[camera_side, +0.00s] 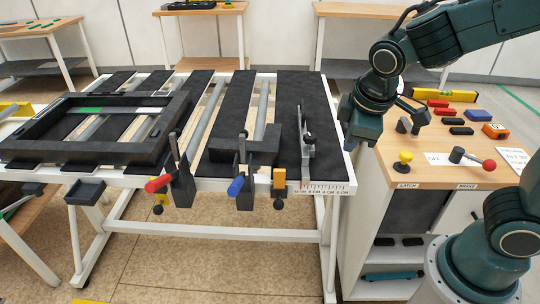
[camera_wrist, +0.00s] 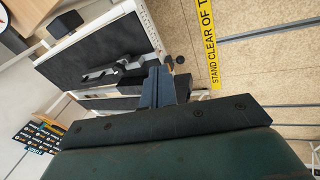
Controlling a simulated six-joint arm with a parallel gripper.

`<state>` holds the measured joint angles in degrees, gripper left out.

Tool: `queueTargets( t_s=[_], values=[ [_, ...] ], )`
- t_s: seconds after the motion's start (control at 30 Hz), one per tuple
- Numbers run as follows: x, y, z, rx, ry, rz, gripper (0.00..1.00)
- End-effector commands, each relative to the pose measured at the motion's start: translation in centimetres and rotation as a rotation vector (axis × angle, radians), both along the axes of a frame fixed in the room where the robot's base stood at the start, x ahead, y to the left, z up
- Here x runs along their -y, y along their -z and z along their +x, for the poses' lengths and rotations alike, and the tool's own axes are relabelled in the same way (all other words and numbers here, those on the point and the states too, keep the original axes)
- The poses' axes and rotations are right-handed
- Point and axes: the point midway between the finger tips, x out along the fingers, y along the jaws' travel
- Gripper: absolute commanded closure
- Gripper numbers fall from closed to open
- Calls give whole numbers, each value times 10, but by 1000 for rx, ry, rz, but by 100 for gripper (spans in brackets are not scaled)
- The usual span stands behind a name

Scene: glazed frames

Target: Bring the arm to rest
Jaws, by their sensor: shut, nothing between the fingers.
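My gripper (camera_side: 357,132) hangs in the air near the right end of the worktable, beside the wooden-topped cabinet. In the wrist view my gripper's fingers (camera_wrist: 157,84) are together, with nothing visible between them. The arm reaches in from the right and is bent downward at the wrist. A dark frame (camera_side: 95,150) lies on the left part of the worktable (camera_side: 300,90), apart from my gripper. A grey metal clamp (camera_side: 307,145) stands on the table's right black strip, left of my gripper; it also shows in the wrist view (camera_wrist: 112,73).
Red-handled (camera_side: 159,183) and blue-handled (camera_side: 236,186) clamps line the table's front edge. The cabinet top (camera_side: 430,140) holds a yellow knob (camera_side: 404,161), a red-ended lever (camera_side: 488,165), several blocks and an orange tape measure (camera_side: 495,131). Open floor (camera_side: 200,245) lies in front.

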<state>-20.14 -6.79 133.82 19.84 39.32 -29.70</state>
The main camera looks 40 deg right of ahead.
Motion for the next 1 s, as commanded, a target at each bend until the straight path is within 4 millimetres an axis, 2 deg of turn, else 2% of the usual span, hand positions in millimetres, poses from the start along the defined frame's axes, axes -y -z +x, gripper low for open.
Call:
queueTargets(
  t_s=[0.2, 0.5, 0.8, 1.0],
  values=[
    [15, -27, -29, 71, 156, 123, 100],
    [28, -54, -71, 163, 348, 271, 100],
    [31, -67, -109, 238, 492, 378, 100],
    [31, -69, -118, 255, 528, 403, 100]
  ],
)
